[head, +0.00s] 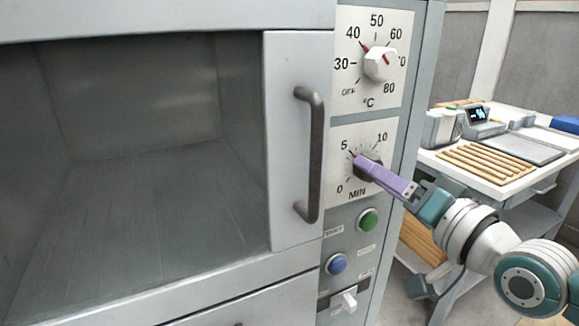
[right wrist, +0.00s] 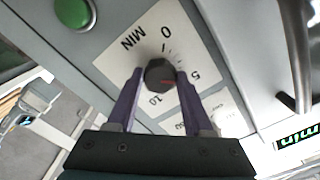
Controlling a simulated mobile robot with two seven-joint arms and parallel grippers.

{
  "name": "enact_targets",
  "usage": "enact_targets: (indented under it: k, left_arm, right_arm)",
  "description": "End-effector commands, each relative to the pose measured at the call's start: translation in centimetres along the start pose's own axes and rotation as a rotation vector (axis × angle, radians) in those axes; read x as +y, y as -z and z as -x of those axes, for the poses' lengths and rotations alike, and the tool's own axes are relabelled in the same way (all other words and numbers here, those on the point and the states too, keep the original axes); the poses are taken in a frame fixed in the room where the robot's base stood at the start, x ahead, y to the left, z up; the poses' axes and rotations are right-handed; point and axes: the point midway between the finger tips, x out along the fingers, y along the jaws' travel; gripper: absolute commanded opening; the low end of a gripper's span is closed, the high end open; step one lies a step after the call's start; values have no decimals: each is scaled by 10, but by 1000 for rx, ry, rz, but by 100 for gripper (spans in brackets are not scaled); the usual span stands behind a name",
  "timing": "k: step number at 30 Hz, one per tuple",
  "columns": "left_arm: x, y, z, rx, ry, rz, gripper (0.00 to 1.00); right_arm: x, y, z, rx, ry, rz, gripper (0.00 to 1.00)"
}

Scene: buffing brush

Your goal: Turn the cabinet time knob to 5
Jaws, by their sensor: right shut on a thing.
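The time knob (head: 358,169) is a dark knob on a white plate marked 0, 5, 10 and MIN, right of the oven door. It also shows in the right wrist view (right wrist: 157,72), between two purple fingers. My right gripper (head: 367,165) is shut on the knob, one finger on each side, and partly hides it in the head view. The knob's red mark points up and left, close to the 5, in the head view. In the right wrist view the mark lies on the side of the 5 and 10. My left gripper is not in view.
A white temperature knob (head: 380,64) sits above. A green button (head: 368,220), a blue button (head: 336,264) and a white switch (head: 349,300) are below. The door handle (head: 311,155) stands out to the left. A table (head: 477,176) with wooden sticks is at right.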

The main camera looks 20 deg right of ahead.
Motion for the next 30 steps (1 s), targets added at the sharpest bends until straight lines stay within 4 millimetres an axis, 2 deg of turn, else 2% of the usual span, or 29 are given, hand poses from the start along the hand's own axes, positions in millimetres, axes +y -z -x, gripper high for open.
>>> enact_targets:
  k: [18, 19, 27, 30]
  left_arm:
    - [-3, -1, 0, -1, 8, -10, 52]
    - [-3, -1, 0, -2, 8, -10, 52]
    - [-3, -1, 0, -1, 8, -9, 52]
    - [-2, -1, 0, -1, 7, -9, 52]
  right_arm:
    - [0, 0, 0, 0, 0, -45, 0]
    - [0, 0, 0, 0, 0, -45, 52]
    - [0, 0, 0, 0, 0, -44, 81]
    - [0, 0, 0, 0, 0, -44, 81]
